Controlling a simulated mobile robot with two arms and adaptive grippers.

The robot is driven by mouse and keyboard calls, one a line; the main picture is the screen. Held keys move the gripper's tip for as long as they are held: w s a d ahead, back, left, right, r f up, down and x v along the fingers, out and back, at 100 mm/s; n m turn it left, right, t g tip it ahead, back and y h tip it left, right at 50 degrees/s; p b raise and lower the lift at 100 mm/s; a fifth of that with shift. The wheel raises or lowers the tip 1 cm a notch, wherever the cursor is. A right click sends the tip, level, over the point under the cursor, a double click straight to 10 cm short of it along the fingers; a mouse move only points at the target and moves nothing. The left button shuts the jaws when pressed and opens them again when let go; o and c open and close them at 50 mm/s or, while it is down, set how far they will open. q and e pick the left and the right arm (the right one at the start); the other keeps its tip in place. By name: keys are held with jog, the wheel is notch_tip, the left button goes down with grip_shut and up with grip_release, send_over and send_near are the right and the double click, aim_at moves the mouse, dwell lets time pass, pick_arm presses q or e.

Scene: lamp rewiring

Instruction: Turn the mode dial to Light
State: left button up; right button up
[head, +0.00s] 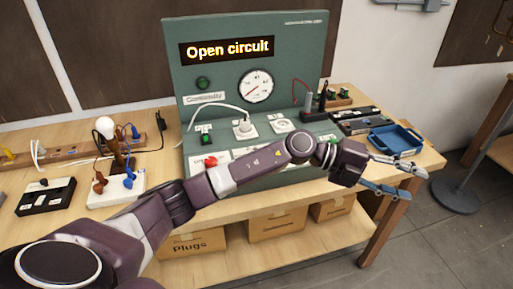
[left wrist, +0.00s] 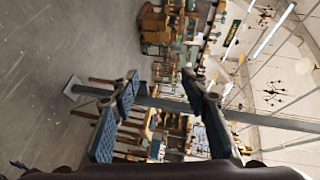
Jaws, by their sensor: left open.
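The green test panel (head: 215,60) stands on the workbench, and its display (head: 227,50) reads "Open circuit". A red knob (head: 210,162) sits at the panel's lower front left beside white labels too small to read; it may be the mode dial, but I cannot tell its setting. My left arm crosses in front of the panel's lower part and hides some of it. My left gripper (head: 412,184) is open and empty, beyond the panel's right side near the bench's right end. The left wrist view shows its two spread fingers (left wrist: 160,82) with nothing between them. My right gripper is not in view.
A gauge (head: 256,87) and a plug in a socket (head: 243,127) are on the panel. A blue tray (head: 396,140) lies close behind my left gripper. A bulb on a stand (head: 106,128) is at left. Cardboard boxes (head: 277,224) sit on the shelf below.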

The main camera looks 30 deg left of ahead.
pick_arm(q)
jog(key=w+a+f+g+y, duration=0.1)
jog(key=a+y, duration=0.3)
jog(key=a, duration=0.6)
jog(key=a+f+n+g+y, duration=0.1)
jog(key=a+y, duration=0.3)
jog(key=a, duration=0.6)
jog(key=w+a+f+g+y, duration=0.1)
jog(key=a+y, duration=0.3)
jog(key=a, duration=0.6)
jog(key=shift+w+f+g, duration=0.3)
jog(key=shift+f, duration=0.1)
jog(key=s+a+r+n+y, duration=0.1)
jog(key=a, duration=0.2)
jog(key=s+a+r+n+y, duration=0.1)
jog(key=a, duration=0.2)
jog(key=s+a+r+g+y, duration=0.1)
jog(key=a, duration=0.3)
jog(key=shift+r+n, duration=0.4)
jog(key=shift+s+a, duration=0.25)
jog(key=shift+a, duration=0.1)
notch_tip(320, 180, down, 6)
jog(key=shift+f+p, duration=0.1)
jog(key=shift+p, duration=0.65)
jog(key=shift+w+f, duration=0.1)
jog(key=shift+f, duration=0.6)
